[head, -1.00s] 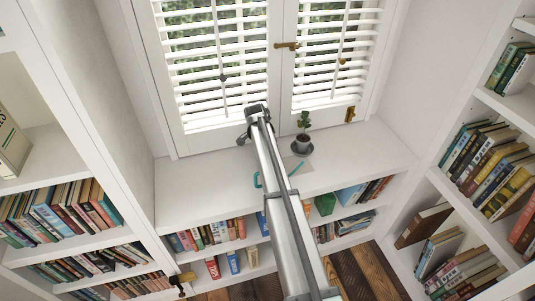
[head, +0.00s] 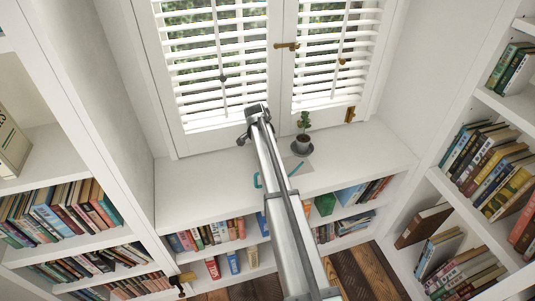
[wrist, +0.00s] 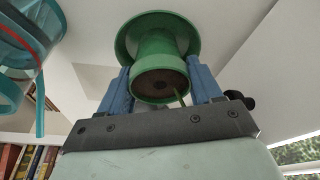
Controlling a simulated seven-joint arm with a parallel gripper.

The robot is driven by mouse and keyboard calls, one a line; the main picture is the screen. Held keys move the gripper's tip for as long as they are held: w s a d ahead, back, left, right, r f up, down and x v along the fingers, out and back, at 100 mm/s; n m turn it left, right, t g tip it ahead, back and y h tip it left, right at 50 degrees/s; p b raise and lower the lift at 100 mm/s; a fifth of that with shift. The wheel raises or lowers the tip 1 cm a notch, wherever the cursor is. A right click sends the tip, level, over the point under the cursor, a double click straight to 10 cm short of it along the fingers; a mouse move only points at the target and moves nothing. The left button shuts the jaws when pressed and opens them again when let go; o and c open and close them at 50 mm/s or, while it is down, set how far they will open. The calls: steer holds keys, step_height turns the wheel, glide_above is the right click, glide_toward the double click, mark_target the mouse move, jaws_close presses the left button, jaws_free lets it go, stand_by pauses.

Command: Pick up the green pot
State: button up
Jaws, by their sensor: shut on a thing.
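The green pot (wrist: 160,50) fills the upper middle of the wrist view, with a wide flared rim and a narrower round end with a dark brown centre facing the camera. My gripper (wrist: 160,72) has a blue finger on each side of the pot and is shut on it. In the head view my own arm hides the pot and the gripper. I cannot tell whether the pot touches a surface.
A teal translucent vessel (wrist: 20,50) is close to the pot's left in the wrist view. In the head view, teal parts (head: 258,180) show beside my arm on the white ledge (head: 195,195). A potted plant (head: 303,140) stands right of my arm. Bookshelves flank both sides.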

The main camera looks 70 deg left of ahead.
step_height(320, 180, up, 13)
stand_by(1.3)
step_height(320, 180, down, 9)
steer(key=shift+s+d+r, duration=0.1)
steer(key=shift+s, duration=0.05)
steer(key=shift+f+m, duration=0.3)
steer(key=shift+m, duration=0.3)
steer(key=shift+w+m+h, duration=0.2)
steer(key=shift+m+h, duration=0.3)
steer(key=shift+m, duration=0.8)
steer(key=shift+f, duration=0.15)
steer(key=shift+s+x, duration=0.15)
steer(key=shift+x, duration=0.5)
steer(key=shift+s+x, duration=0.15)
steer(key=shift+x, duration=0.45)
